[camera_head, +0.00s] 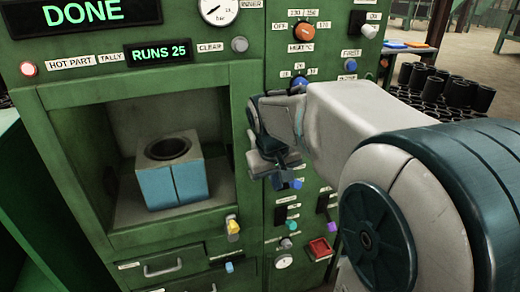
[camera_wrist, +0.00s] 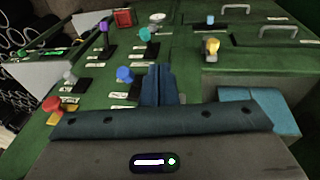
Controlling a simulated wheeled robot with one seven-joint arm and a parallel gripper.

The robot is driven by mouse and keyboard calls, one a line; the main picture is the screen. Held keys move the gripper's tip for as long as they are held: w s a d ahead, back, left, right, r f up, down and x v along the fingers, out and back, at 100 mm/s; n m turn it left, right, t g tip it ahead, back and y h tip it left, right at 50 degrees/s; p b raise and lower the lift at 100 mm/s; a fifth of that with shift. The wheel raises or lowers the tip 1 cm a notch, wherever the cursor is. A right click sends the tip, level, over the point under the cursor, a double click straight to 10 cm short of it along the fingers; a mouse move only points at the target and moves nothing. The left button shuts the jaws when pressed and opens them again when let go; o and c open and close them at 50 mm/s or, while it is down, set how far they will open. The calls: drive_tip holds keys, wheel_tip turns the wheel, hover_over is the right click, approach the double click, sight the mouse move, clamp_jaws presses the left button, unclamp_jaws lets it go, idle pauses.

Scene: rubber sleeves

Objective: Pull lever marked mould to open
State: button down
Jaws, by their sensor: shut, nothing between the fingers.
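The green press panel (camera_head: 255,110) carries several small levers and knobs with white labels too small to read, so I cannot tell which lever is marked mould. A yellow-knobbed lever (camera_head: 233,227) sits below the chamber's right corner; it also shows in the wrist view (camera_wrist: 211,46). A blue-knobbed lever (camera_head: 295,183) shows just below my gripper (camera_head: 268,160), and a blue knob shows left of the fingers in the wrist view (camera_wrist: 125,75). My gripper is shut and empty in front of the panel, its closed fingers (camera_wrist: 160,85) pointing at the panel. It hides part of the controls.
A blue-and-grey mould block (camera_head: 172,182) with a round dark opening stands in the recessed chamber. Displays read DONE (camera_head: 82,13) and RUNS 25 (camera_head: 158,52). A red switch (camera_head: 319,248), a purple lever (camera_head: 331,228) and drawers (camera_head: 163,267) are lower down. Black sleeves (camera_head: 460,92) stand at right.

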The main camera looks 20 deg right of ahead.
drive_tip(key=w+d, duration=0.2)
drive_tip(key=w, duration=0.3)
drive_tip(key=w+d+r+h+p, duration=0.1)
drive_tip(key=w+d, duration=0.2)
drive_tip(key=w, duration=0.1)
drive_tip(key=shift+w+d+r, duration=0.25)
drive_tip(key=shift+w, duration=0.15)
drive_tip(key=shift+f, duration=0.1)
drive_tip(key=p+x, duration=0.1)
drive_tip(key=x, duration=0.9)
drive_tip(key=shift+s, duration=0.2)
drive_tip(key=shift+d, duration=0.1)
